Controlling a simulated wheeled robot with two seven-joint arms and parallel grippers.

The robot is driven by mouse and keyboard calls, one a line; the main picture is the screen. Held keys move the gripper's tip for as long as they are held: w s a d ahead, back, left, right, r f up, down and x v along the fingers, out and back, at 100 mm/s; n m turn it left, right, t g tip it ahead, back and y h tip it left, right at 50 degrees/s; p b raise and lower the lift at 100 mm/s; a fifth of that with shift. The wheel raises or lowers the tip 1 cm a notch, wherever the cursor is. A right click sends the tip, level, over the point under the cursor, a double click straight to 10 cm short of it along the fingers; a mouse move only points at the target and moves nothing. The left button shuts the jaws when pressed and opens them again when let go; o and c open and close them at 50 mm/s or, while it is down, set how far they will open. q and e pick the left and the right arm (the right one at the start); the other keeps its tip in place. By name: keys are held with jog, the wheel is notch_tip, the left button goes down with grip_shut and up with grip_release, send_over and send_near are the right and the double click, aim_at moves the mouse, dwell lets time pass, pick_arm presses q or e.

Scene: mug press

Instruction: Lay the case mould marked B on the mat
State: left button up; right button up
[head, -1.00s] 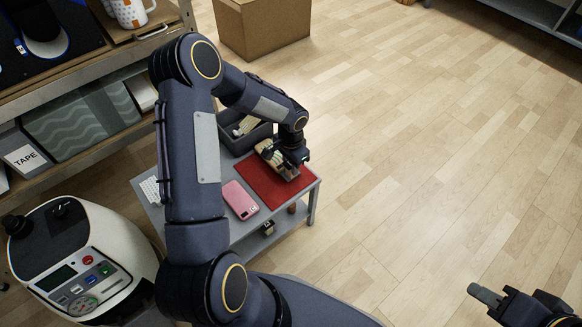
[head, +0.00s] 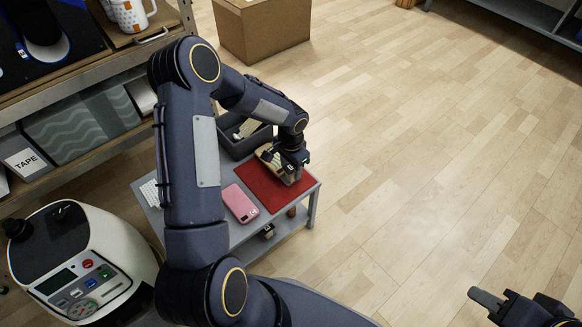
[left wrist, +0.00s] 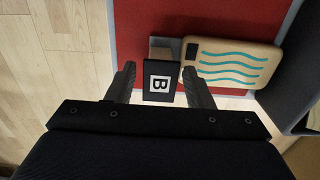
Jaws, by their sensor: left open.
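The mould block marked B (left wrist: 158,83) shows a black face with a white B in the left wrist view. It sits between the fingers of my left gripper (left wrist: 158,90), which are open with small gaps beside it. A tan plate with teal wavy lines (left wrist: 232,66) lies right beside it; I cannot tell whether they are joined. In the head view the tan plate (head: 266,153) lies at the back of the red mat (head: 262,188), and my left gripper (head: 293,160) is low over it. My right gripper (head: 515,303) is at the bottom right, partly cut off.
A dark tray (head: 238,149) with pale pieces stands behind the mat. A pink phone case (head: 240,204) lies left of the mat on the grey table (head: 222,233). A cardboard box (head: 262,30) stands on the floor behind. The floor to the right is clear.

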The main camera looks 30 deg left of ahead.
pick_arm(q)
jog(key=s+r+n+t+p, duration=0.1)
jog(key=s+r+p, duration=0.1)
jog(key=r, duration=0.8)
jog(key=s+r+p, duration=0.2)
jog(key=s+r, duration=0.1)
jog(key=r, duration=0.7)
jog(key=s+d+r+n+t+h, duration=0.1)
jog(key=s+d+r, duration=0.1)
jog(key=s, duration=0.4)
jog(key=s+d+r+n+t+h, duration=0.1)
jog(key=s+d+r+n+t, duration=0.1)
jog(key=s+r, duration=0.2)
jog(key=s+d+r+n+t+h, duration=0.1)
jog(key=s+d+r+n, duration=0.1)
jog(key=s, duration=0.8)
jog(key=shift+d+r+t+h, duration=0.3)
jog(key=shift+d+r+h, duration=0.15)
jog(key=shift+r, duration=0.4)
jog(key=shift+s, duration=0.1)
